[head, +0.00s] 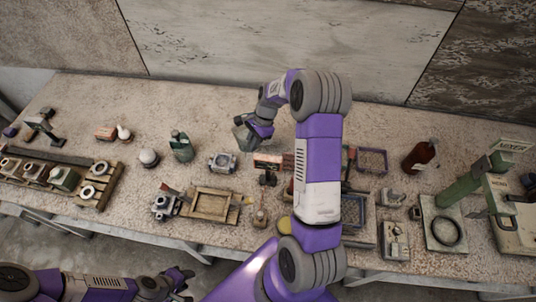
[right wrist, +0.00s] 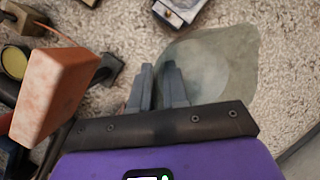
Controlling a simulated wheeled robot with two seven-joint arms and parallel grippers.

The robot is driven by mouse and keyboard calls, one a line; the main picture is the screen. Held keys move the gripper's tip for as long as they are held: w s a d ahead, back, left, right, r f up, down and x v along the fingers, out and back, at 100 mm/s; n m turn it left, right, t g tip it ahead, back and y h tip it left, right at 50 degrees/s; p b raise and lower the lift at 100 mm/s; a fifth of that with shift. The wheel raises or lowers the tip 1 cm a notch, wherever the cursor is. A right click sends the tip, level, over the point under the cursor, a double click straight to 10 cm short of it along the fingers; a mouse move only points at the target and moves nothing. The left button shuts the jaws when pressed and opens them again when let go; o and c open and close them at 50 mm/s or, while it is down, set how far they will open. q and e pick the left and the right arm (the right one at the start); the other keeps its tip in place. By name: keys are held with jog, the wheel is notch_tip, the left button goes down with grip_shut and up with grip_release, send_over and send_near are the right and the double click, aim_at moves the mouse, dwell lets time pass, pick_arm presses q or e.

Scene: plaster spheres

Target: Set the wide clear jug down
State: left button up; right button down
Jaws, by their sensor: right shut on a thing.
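The wide clear jug (head: 241,136) is a see-through, greenish-grey vessel toward the back middle of the table (head: 330,90). My right gripper (head: 257,132) reaches over the table and partly covers the jug. In the right wrist view the jug (right wrist: 217,62) lies just beyond and right of the fingers of my right gripper (right wrist: 160,82), which are close together and shut on it. The gripped part is hidden. I cannot tell whether its base touches the table. My left gripper (head: 184,281) is low in front of the table, away from the jug; its jaws are too small to read.
A green container (head: 181,147), a white round thing (head: 149,158) and a grey metal block (head: 222,162) stand left of and below the jug. An orange-red block (right wrist: 55,92) shows left of the right fingers. The table behind the jug looks clear.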

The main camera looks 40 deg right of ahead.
jog(key=shift+f, duration=3.1)
jog(key=shift+f, duration=0.1)
jog(key=c, duration=1.1)
grip_release()
